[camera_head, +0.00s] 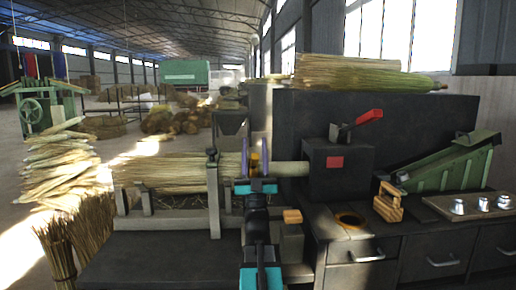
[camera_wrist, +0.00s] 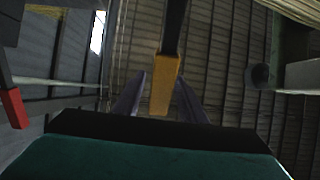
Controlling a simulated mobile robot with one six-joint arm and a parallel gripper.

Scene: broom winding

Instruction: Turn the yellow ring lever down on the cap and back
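A yellow lever end (camera_wrist: 165,85) hangs from a dark bar in the middle of the wrist view; no ring shape can be made out. In the head view, a yellow piece (camera_head: 254,161) shows between my fingers, in front of the broom straw. My gripper (camera_head: 255,157) points up, with its two purple fingers apart. In the wrist view my gripper (camera_wrist: 158,98) has a finger on each side of the yellow end, with gaps visible. I cannot tell how deep the yellow end sits between them. The cap is not clearly visible.
A dark machine block (camera_head: 330,178) with a red-handled lever (camera_head: 369,117) stands right of my gripper. A straw bundle (camera_head: 170,172) lies left, between metal posts. An orange block (camera_head: 292,216) sits close to my arm. A wooden tool (camera_head: 388,204) and metal cups (camera_head: 481,204) are farther right.

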